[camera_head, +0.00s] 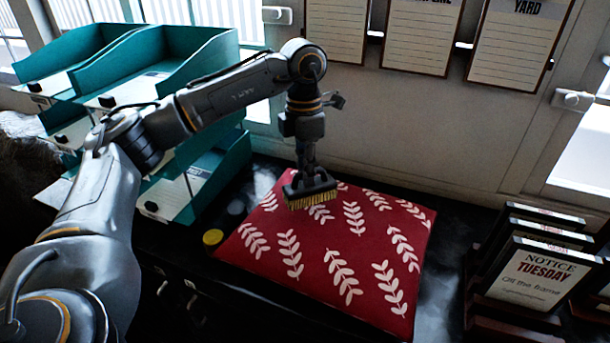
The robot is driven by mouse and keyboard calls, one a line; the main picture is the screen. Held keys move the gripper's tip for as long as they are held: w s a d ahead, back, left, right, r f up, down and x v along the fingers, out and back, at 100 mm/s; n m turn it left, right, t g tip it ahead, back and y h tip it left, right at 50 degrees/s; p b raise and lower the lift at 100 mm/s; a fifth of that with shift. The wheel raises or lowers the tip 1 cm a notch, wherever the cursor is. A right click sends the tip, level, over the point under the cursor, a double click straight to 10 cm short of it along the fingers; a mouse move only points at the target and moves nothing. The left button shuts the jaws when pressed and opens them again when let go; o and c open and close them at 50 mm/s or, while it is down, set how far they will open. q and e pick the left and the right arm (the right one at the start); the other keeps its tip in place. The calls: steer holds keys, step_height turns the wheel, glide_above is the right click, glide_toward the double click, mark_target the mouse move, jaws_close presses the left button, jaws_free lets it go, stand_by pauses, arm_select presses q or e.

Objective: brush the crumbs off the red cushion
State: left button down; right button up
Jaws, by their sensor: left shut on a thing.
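The red cushion (335,243) with white leaf sprigs lies flat on a black surface in the middle of the head view. My left gripper (305,168) points down over the cushion's far left part. It is shut on a dark brush (311,187) with yellowish bristles. The bristles are at or just above the cushion top; I cannot tell whether they touch. No crumbs can be made out on the cushion at this size. My right gripper is not in view.
Teal trays (190,62) are stacked at the left. Framed notices (538,272) stand in a rack at the right. Several paper boards (422,36) hang on the wall behind.

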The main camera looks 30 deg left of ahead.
arm_select(q)
steer(key=r, duration=0.1)
steer(key=d+r+p, duration=0.1)
steer(key=r, duration=0.1)
steer(key=shift+d, duration=0.15)
steer(key=shift+a+r+p, duration=0.2)
steer(key=shift+r+p, duration=0.05)
steer(key=shift+r, duration=0.2)
steer(key=shift+a+r+p, duration=0.2)
steer(key=shift+r, duration=0.4)
steer(key=shift+d, duration=0.15)
steer(key=shift+r, duration=0.1)
